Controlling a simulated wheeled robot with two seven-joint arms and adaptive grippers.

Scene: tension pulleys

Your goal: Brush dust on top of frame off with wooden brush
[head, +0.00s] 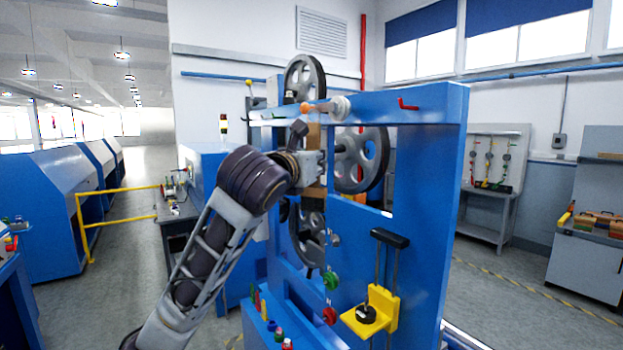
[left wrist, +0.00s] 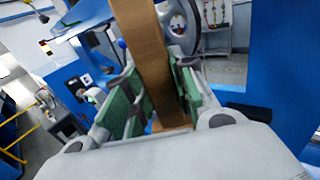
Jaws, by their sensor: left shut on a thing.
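The blue frame (head: 418,105) stands upright, with its top beam running across the middle of the head view. My left gripper (head: 313,163) is in front of the frame, just below the top beam. It is shut on the wooden brush (head: 314,136), a brown upright piece overlapping the beam in the picture. In the left wrist view the green-padded fingers of my left gripper (left wrist: 160,98) stand on both sides of the brown brush (left wrist: 146,45). Whether the brush touches the beam I cannot tell. No dust can be made out. My right gripper is out of view.
Grey pulleys (head: 361,160) are mounted on the frame, another (head: 304,78) above the beam. A yellow bracket (head: 372,314) juts out low at the front. A yellow railing (head: 90,226) stands left.

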